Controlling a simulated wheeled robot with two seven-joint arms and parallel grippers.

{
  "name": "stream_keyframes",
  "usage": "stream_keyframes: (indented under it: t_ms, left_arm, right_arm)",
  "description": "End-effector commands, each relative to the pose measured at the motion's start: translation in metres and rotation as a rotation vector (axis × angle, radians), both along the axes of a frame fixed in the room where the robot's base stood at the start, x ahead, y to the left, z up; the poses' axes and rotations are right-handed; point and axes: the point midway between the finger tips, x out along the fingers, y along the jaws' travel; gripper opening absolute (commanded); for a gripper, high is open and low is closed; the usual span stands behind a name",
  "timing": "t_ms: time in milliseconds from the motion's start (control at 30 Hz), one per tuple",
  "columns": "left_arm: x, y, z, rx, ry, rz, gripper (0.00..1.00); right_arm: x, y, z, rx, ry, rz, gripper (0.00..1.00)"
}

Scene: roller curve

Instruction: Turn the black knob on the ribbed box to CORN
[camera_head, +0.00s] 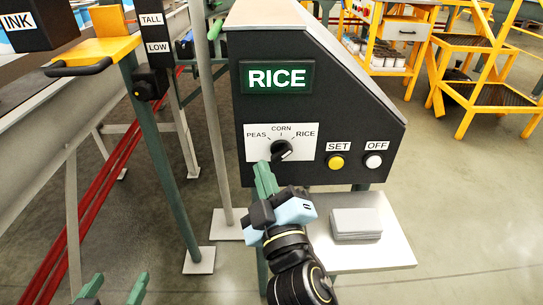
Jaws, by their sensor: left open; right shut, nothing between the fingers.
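The dark control box (350,110) stands in the middle, with a lit green display (277,78) reading RICE. Below it, a white plate carries the labels PEAS, CORN and RICE around the black knob (283,150). A pale mark shows on the knob's right side; its exact direction is hard to read. My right gripper (264,166) is shut and empty, its green fingers pointing up just below and left of the knob. Whether they touch it is unclear. My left gripper (114,288) is open and empty at the bottom left; only its fingertips show.
A yellow SET button (336,161) and a white OFF button (373,161) sit right of the knob. A grey stack (356,223) lies on a white shelf (395,250) below. A green post (160,170) and a grey pole (211,120) stand left of the box.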

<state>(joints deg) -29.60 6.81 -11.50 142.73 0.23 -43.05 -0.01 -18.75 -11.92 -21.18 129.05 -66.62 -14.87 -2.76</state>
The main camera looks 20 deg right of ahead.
Motion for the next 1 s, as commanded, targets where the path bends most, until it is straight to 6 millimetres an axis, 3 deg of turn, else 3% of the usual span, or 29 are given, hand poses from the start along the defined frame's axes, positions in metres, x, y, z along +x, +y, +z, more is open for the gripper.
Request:
stream_keyframes:
  t_ms: [567, 800, 1000]
  left_arm:
    - [-0.068, 0.036, -0.069, 0.143, 0.564, 0.050, 0.64]
    - [-0.035, 0.020, -0.049, 0.089, 0.338, 0.029, 0.64]
    - [-0.019, 0.012, -0.032, 0.056, 0.211, 0.018, 0.64]
  right_arm:
    - [0.058, -0.003, 0.016, -0.001, -0.001, 0.000, 0.00]
    - [0.052, -0.019, -0.006, -0.002, 0.001, -0.001, 0.00]
    - [0.049, -0.027, -0.014, 0.000, 0.001, 0.000, 0.00]
